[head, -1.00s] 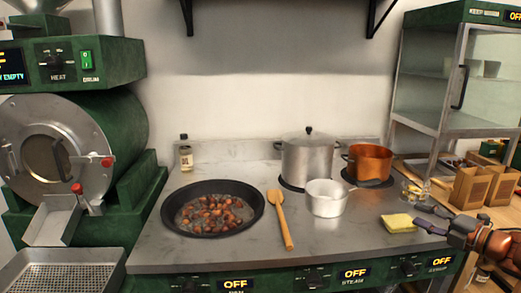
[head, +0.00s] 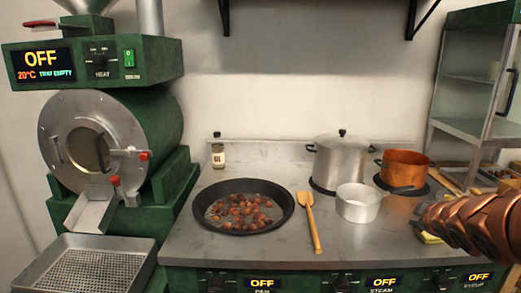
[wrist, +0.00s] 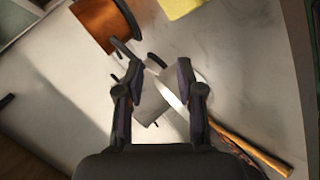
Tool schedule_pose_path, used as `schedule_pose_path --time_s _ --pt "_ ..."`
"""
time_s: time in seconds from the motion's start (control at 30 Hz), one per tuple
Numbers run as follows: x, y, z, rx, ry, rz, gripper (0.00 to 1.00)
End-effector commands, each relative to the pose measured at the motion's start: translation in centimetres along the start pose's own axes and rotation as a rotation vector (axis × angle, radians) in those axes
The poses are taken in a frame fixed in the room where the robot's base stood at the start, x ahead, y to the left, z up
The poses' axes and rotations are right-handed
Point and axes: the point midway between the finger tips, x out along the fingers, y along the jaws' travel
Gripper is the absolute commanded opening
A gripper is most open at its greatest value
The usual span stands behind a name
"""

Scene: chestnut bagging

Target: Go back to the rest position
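My gripper (wrist: 156,88) shows in the wrist view with its two fingers apart and nothing held between them. Below it, partly hidden by the fingers, is the small pale saucepan (wrist: 178,82) on the counter. In the head view, my copper-coloured arm comes in at the right edge, over the counter's right side. The saucepan (head: 358,208) stands there to the left of the arm, upright and apart from it. Whether the fingers show at the arm's dark end in the head view is hard to tell.
A green roaster (head: 160,130) stands left, a glass-fronted cabinet (head: 465,125) right. My arm partly covers a yellow sponge (head: 431,239).

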Motion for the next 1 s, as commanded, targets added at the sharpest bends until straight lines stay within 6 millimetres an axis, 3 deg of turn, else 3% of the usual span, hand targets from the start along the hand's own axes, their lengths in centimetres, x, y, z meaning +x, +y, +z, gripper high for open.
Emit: schedule_pose_path --time_s 0.27,0.6,0.8,1.0 --pt "-6.2 -11.0 0.3 0.268 -0.296 -0.227 0.37" --pt "-19.3 -26.1 1.6 0.521 -0.689 -0.541 0.37" --pt "-26.0 -31.7 1.9 0.588 -0.857 -0.68 0.37" --pt "-31.5 -35.4 1.9 0.623 -0.982 -0.785 0.37"
